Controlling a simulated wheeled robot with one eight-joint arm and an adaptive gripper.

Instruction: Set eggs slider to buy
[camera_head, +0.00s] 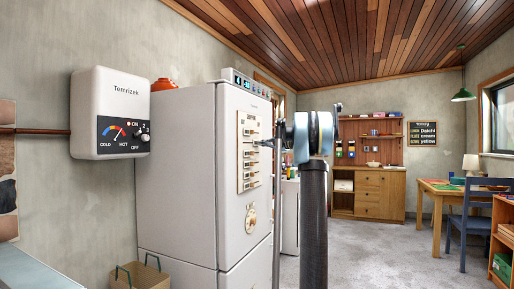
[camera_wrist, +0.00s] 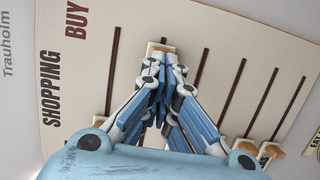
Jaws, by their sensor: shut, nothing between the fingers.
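The cream SHOPPING board (camera_head: 242,165) is on the white fridge; it fills much of the wrist view (camera_wrist: 88,95). BUY stands by the upper ends of its dark slots there. A pale, wood-coloured slider knob (camera_wrist: 160,47) is near the upper end of the second slot from the left, just beyond my gripper (camera_wrist: 165,75). My gripper is shut and empty, its tips close to this knob; I cannot tell if they touch. It also shows at the board in the head view (camera_head: 269,143). My fingers hide most of that slot. No eggs label is readable.
Other slider knobs (camera_wrist: 270,150) sit at the lower ends of slots at right. A heater (camera_head: 110,112) hangs on the wall left of the fridge (camera_head: 185,180). A basket (camera_head: 140,275) stands below it. A wooden cabinet, table and chair are farther back right, with open floor between.

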